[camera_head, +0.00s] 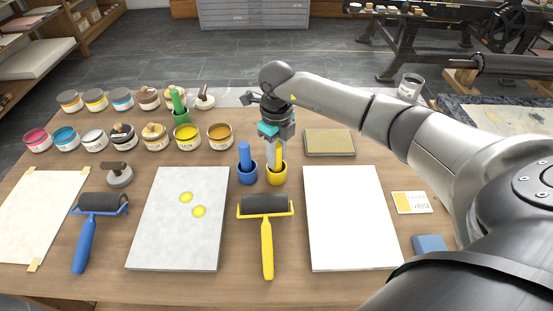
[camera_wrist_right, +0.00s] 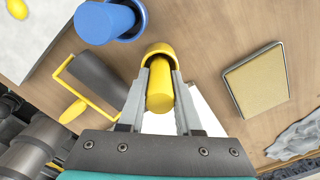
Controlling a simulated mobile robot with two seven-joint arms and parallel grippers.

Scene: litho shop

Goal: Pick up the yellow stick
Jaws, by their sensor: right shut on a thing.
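The yellow stick (camera_wrist_right: 160,85) stands in a yellow cup (camera_head: 277,176) near the middle of the table. My right gripper (camera_wrist_right: 160,92) comes down over the cup and is shut on the yellow stick, one finger on each side of it. In the wrist view the stick's lower end still lies within the cup's rim (camera_wrist_right: 158,49). In the head view the gripper (camera_head: 276,156) hides most of the stick. My left gripper does not show.
A blue cup (camera_head: 247,176) with a blue stick stands just left of the yellow cup. A yellow-handled roller (camera_head: 266,207) lies in front. A grey slab (camera_head: 160,235) with yellow dabs, a white sheet (camera_head: 350,220) and several ink cans (camera_head: 187,137) are around.

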